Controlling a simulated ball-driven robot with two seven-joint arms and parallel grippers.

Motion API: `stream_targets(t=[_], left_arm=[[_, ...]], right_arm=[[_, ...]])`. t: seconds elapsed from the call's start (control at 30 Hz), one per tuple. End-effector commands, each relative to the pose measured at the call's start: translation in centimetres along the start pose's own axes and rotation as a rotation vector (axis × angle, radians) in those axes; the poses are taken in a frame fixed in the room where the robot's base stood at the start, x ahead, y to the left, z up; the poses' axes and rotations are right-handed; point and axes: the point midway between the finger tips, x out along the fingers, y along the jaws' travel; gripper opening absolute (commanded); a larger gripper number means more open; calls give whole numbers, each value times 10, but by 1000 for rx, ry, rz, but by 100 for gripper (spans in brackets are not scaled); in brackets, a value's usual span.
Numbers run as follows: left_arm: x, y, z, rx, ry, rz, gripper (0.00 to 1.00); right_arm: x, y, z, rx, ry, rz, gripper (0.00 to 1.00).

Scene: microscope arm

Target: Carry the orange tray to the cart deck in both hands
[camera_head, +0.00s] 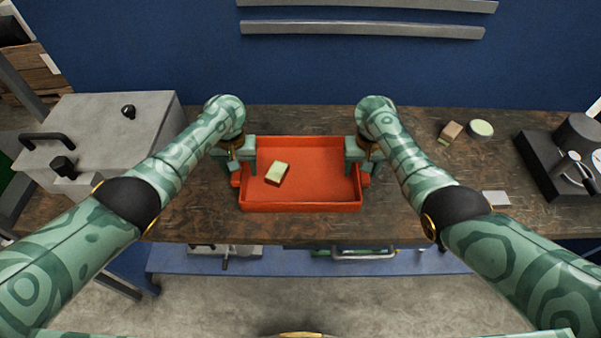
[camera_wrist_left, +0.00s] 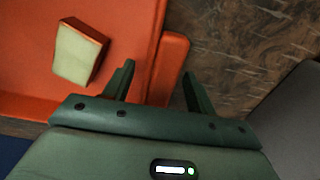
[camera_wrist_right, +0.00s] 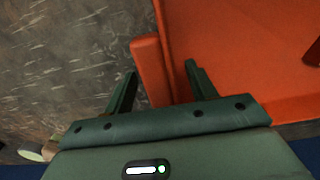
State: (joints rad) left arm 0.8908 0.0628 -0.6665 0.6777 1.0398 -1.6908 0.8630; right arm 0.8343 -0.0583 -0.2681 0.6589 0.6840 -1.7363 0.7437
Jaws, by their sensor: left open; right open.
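The orange tray (camera_head: 300,206) sits on the dark wooden bench, with a pale green and brown block (camera_head: 277,173) lying in it, left of its middle. The block also shows in the left wrist view (camera_wrist_left: 80,53). My left gripper (camera_head: 236,172) is at the tray's left end; in the left wrist view its open fingers (camera_wrist_left: 158,85) stand on either side of the tray's left handle (camera_wrist_left: 172,62). My right gripper (camera_head: 366,170) is at the right end; in the right wrist view its open fingers (camera_wrist_right: 160,80) straddle the right handle (camera_wrist_right: 148,62). I see no cart deck for certain.
A grey metal box (camera_head: 95,135) with a black handle stands on the left of the bench (camera_head: 420,225). On the right are a small brown block (camera_head: 450,131), a round green piece (camera_head: 481,128), a light flat piece (camera_head: 495,198) and a dark machine (camera_head: 560,165). A blue shelf (camera_head: 300,262) runs below.

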Motion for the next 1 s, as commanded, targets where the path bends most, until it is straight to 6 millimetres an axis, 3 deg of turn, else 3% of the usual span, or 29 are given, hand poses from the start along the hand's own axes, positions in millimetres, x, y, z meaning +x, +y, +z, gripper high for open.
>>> stream_targets(t=[0.07,0.27,0.3,0.67,1.0], left_arm=[[0,0,0,0,0,0,56],[0,0,0,0,0,1,4],[0,0,0,0,0,0,0],[-6,0,-1,0,3,1,0],[-47,0,-2,0,15,1,0]], right_arm=[[0,0,0,0,0,0,56],[0,0,0,1,0,0,4],[0,0,0,1,0,0,0],[-7,0,-1,1,4,-1,0],[-47,0,-2,1,17,-1,0]])
